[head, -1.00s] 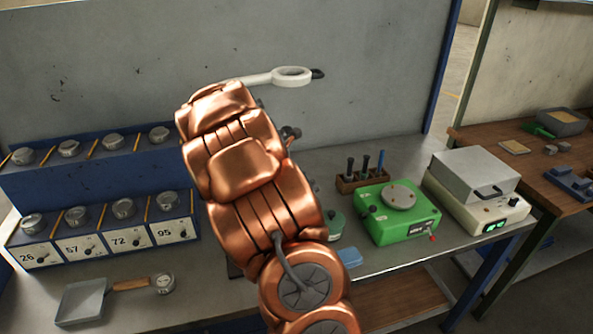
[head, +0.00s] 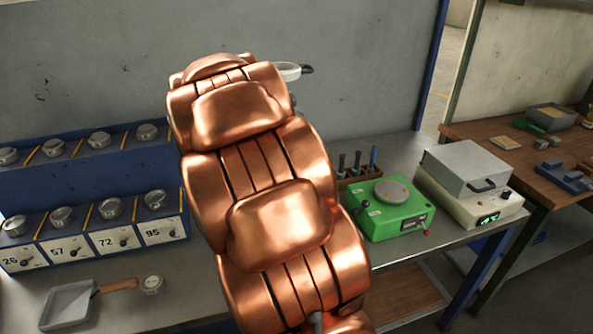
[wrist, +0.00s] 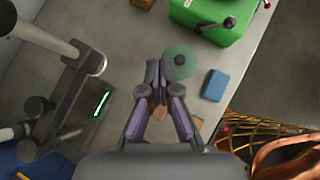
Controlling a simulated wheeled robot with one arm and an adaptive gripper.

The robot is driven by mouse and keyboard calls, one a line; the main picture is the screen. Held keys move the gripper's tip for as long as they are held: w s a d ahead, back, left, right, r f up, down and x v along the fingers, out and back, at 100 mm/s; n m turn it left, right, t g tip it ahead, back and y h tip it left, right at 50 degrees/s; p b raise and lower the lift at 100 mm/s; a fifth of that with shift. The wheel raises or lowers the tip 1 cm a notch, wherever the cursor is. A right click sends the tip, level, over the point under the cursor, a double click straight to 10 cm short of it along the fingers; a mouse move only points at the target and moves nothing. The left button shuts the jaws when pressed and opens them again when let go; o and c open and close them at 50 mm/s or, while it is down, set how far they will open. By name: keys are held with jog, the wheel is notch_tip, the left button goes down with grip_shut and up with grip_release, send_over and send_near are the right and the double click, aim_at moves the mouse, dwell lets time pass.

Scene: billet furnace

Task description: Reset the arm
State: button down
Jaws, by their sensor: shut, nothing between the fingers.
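My gripper (wrist: 159,75) shows in the wrist view with its two dark fingers drawn together at the tips and nothing held between them. It hangs above the grey bench top, seen from above. A green round disc with a dark knob (wrist: 181,61) lies beyond the fingertips, and a blue block (wrist: 215,85) is to their right. In the head view my copper-coloured arm rises across the middle and hides the gripper and part of the bench.
A green device (head: 388,208) and a grey-lidded box (head: 466,170) stand right of my arm. Numbered bins with round tins (head: 100,232) and a scoop (head: 70,303) are at left. In the wrist view, an instrument with a lit green display (wrist: 100,103) stands left of my gripper.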

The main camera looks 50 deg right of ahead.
jog(key=shift+s+a+r, duration=0.2)
jog(key=shift+r, duration=0.05)
dwell(0.6)
jog(key=s+a+f+m+y, duration=0.1)
jog(key=s+a+m+y, duration=0.2)
jog(key=a, duration=1)
jog(key=s+a+f+m+y, duration=0.2)
jog(key=s+a+m, duration=0.6)
jog(key=a, duration=0.5)
jog(key=s+a+f+m+g+y, duration=0.1)
jog(key=s+a+m+y, duration=0.3)
jog(key=a, duration=0.9)
jog(key=shift+s+a+f+m, duration=0.15)
jog(key=shift+s+f+m, duration=0.4)
jog(key=shift+s+m, duration=0.45)
